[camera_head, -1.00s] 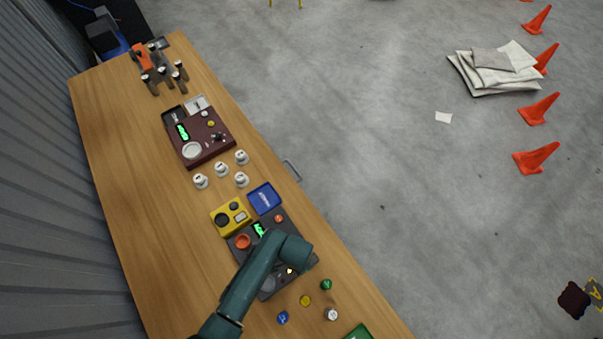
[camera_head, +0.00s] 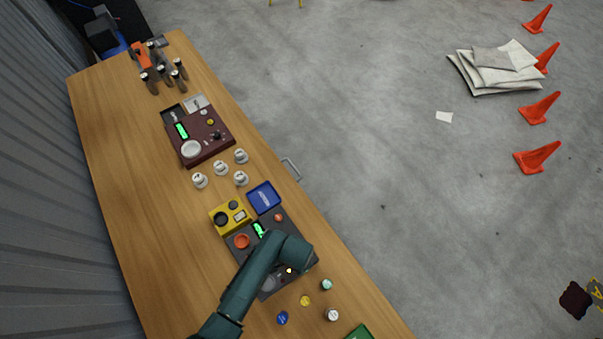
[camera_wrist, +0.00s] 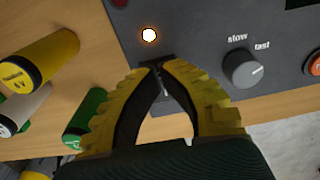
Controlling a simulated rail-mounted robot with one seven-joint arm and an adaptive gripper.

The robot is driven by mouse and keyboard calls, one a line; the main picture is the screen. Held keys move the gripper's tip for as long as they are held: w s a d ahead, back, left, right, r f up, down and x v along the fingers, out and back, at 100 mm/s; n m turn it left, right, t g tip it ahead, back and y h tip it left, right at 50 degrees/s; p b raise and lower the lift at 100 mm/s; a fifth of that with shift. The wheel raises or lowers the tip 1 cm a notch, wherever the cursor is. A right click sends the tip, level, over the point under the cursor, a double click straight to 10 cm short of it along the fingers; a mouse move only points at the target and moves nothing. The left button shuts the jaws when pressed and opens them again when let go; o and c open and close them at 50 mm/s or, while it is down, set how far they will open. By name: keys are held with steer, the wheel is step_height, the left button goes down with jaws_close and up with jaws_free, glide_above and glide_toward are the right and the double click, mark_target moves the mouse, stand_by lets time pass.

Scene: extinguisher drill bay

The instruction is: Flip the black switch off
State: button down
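A dark grey control panel (camera_head: 270,224) lies on the bench, partly covered by my arm; its surface fills the upper part of the wrist view (camera_wrist: 195,30). My gripper (camera_wrist: 160,65), with yellow and black fingers, has its tips together over the panel's edge area. A small black strip (camera_wrist: 144,68), seemingly the black switch or its base, shows just behind the tips and is mostly hidden. I cannot tell the switch's position or whether the tips touch it. A lit indicator (camera_wrist: 149,35) glows just beyond the tips. In the head view the gripper is hidden behind the arm.
A grey knob (camera_wrist: 241,68) marked slow and fast sits right of the fingers, with an orange button (camera_wrist: 314,63) beyond. A yellow box (camera_head: 230,217) and blue tray (camera_head: 264,197) adjoin the panel.

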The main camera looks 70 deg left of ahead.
steer(key=shift+f, duration=0.2)
steer(key=shift+r, duration=0.1)
step_height(320, 180, up, 7)
steer(key=p, duration=0.7)
stand_by(0.4)
